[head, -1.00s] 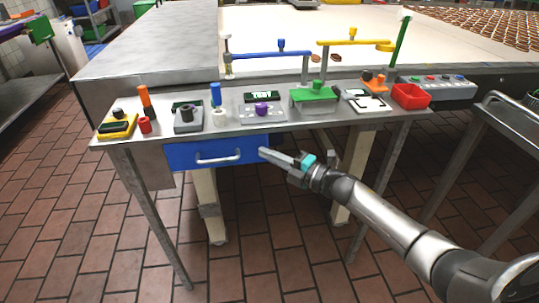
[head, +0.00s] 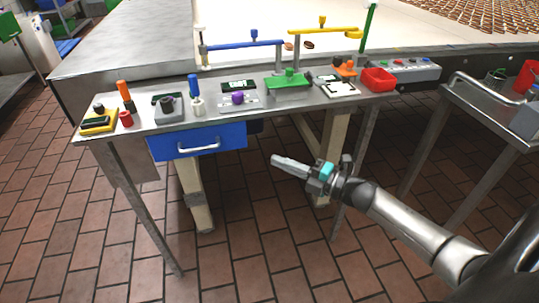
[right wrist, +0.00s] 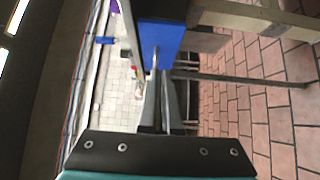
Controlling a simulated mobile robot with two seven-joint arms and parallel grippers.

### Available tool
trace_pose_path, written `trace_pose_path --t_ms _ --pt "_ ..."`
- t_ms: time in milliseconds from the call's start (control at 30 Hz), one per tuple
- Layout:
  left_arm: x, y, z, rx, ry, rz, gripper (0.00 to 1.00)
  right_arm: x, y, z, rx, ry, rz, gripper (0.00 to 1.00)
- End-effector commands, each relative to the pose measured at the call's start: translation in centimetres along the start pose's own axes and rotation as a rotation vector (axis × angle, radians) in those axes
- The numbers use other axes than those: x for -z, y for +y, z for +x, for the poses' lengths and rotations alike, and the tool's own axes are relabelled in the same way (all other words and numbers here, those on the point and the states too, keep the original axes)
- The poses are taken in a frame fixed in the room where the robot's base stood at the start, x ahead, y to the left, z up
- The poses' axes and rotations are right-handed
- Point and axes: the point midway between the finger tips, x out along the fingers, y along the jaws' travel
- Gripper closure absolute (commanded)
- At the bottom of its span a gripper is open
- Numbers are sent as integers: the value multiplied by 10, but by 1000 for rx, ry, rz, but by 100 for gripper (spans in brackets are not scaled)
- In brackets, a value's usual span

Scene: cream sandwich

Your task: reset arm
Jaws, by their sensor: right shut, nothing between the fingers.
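My right gripper (head: 276,160) is shut and empty. In the head view it hangs in free air in front of the steel table (head: 150,131), below its top and to the right of the blue drawer (head: 170,146). The drawer front has a silver handle, and the gripper is apart from it. In the right wrist view the closed fingers (right wrist: 160,105) point toward the blue drawer front (right wrist: 160,40). My left gripper is not in view.
The table holds a yellow device (head: 98,123), a grey device (head: 169,110), a green-topped stand (head: 289,80) and a red bin (head: 378,79). A second steel table (head: 490,110) stands at right. Tiled floor (head: 260,250) lies open below.

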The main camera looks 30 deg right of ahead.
Motion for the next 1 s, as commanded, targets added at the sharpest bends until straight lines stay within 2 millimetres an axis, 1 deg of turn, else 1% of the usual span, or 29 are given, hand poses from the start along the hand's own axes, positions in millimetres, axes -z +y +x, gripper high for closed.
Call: trace_pose_path --t_ms 100,333,367,467,567,600,667,700,733,767,800,867,900,967,1000 --pt "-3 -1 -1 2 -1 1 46 0 0 -6 0 1 0 100" --pt "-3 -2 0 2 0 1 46 0 -2 -9 3 -6 9 100" --pt "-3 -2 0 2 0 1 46 -1 -6 -9 8 -16 21 100" --pt "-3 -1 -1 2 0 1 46 -9 -35 -16 46 -95 122 100" --pt "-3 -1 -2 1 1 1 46 -18 -90 -32 119 -243 308 100" --pt "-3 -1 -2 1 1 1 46 -18 -118 -42 156 -315 397 100" --pt "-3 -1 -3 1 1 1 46 -14 -161 -60 216 -425 531 100" --pt "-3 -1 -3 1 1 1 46 -8 -189 -73 255 -496 616 100" --pt "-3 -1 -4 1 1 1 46 -3 -209 -83 285 -548 677 100" --pt "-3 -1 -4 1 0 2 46 5 -229 -94 317 -599 735 100" --pt "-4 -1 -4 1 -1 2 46 16 -254 -108 357 -666 811 100" --pt "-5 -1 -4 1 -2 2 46 36 -288 -131 419 -764 917 100" --pt "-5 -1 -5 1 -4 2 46 52 -310 -146 461 -828 985 100" --pt "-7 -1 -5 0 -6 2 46 78 -339 -170 525 -924 1079 100" --pt "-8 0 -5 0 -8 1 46 97 -356 -185 568 -986 1138 100"
